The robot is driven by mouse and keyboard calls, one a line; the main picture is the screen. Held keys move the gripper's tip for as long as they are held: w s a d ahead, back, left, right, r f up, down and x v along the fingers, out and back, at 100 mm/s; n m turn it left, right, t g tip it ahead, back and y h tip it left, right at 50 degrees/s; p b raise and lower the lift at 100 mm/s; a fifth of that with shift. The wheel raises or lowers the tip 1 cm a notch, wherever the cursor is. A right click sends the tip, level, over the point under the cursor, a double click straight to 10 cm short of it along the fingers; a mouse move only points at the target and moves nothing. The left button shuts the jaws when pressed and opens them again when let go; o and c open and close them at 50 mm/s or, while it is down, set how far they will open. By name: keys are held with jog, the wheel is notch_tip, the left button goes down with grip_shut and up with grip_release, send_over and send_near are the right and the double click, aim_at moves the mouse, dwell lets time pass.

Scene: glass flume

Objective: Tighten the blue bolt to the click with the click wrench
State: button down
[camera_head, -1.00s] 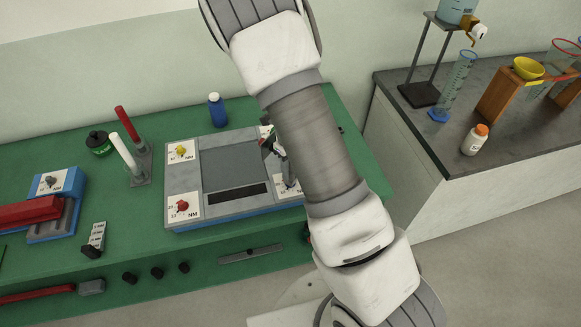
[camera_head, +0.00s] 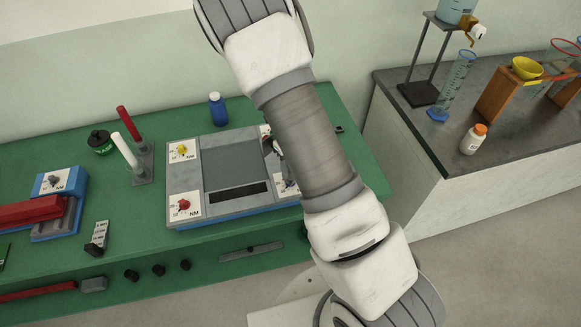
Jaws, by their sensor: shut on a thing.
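A grey plate (camera_head: 235,202) on a blue base lies on the green bench, with white NM cards at its corners. A yellow bolt (camera_head: 182,149) stands at its back left and a red bolt (camera_head: 184,204) at its front left. My arm crosses the plate's right side and covers most of the two right corner cards (camera_head: 286,184). I cannot make out the blue bolt. My gripper and whatever it holds are hidden behind my arm; a small dark part at the arm's left edge is too small to tell. I cannot pick out the click wrench for sure.
A blue bottle (camera_head: 218,110), a green-black jar (camera_head: 100,142) and a stand with red and white rods (camera_head: 143,168) are on the bench. A blue block with a red bar (camera_head: 30,213) lies at left. A dark-topped counter (camera_head: 500,155) with glassware stands at right.

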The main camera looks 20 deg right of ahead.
jog(key=shift+r+m+p, duration=0.1)
jog(key=shift+m+p, duration=0.3)
jog(key=shift+n, duration=0.6)
jog(key=shift+r, duration=0.1)
jog(key=shift+r+p, duration=1.9)
jog(key=shift+r, duration=0.5)
